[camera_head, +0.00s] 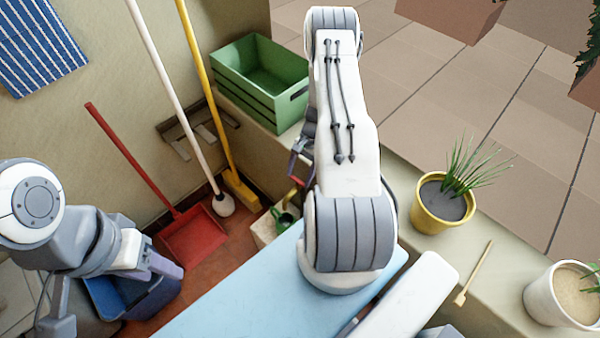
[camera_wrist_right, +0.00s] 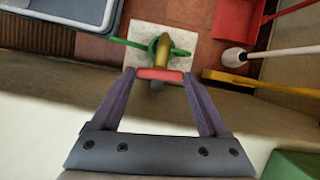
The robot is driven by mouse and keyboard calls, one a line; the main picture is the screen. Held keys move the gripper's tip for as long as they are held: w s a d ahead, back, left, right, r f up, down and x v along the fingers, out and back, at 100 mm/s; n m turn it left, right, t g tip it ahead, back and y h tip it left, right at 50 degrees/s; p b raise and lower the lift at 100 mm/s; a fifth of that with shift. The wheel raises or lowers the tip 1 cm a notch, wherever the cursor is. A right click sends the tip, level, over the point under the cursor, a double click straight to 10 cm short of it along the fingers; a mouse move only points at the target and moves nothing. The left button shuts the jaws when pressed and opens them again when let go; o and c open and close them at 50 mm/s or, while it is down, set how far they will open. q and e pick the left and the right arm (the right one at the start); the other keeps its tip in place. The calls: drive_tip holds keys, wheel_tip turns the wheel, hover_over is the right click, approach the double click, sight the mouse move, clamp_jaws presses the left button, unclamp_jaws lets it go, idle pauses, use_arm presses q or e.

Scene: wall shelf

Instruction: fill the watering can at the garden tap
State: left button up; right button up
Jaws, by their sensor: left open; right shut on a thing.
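The green watering can (camera_head: 286,219) stands on a pale stone block (camera_head: 264,228) on the floor by the low wall. In the right wrist view the can (camera_wrist_right: 118,42) is partly hidden by the brass tap (camera_wrist_right: 161,52) above it. The tap has a red handle (camera_wrist_right: 160,74). My right gripper (camera_wrist_right: 162,76) is shut on this handle, one finger at each end. In the head view my right arm hides part of the tap, and the right gripper (camera_head: 299,165) shows only partly. My left gripper (camera_head: 112,294) is open and empty, above a blue bin. I cannot see any water running.
A green crate (camera_head: 250,101), a yellow plant pot (camera_head: 426,222) and a white pot (camera_head: 545,294) stand on the low wall ledge. A red dustpan (camera_head: 192,240) and brooms lean at the corner. The blue bin (camera_head: 151,295) is at lower left. A light blue tabletop (camera_head: 225,300) lies in front.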

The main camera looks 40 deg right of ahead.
drive_tip(key=shift+m+t, duration=0.3)
drive_tip(key=shift+m, duration=0.4)
drive_tip(key=o, duration=1.2)
drive_tip(key=shift+o, duration=0.2)
drive_tip(key=v, duration=1)
drive_tip(key=shift+r, duration=0.25)
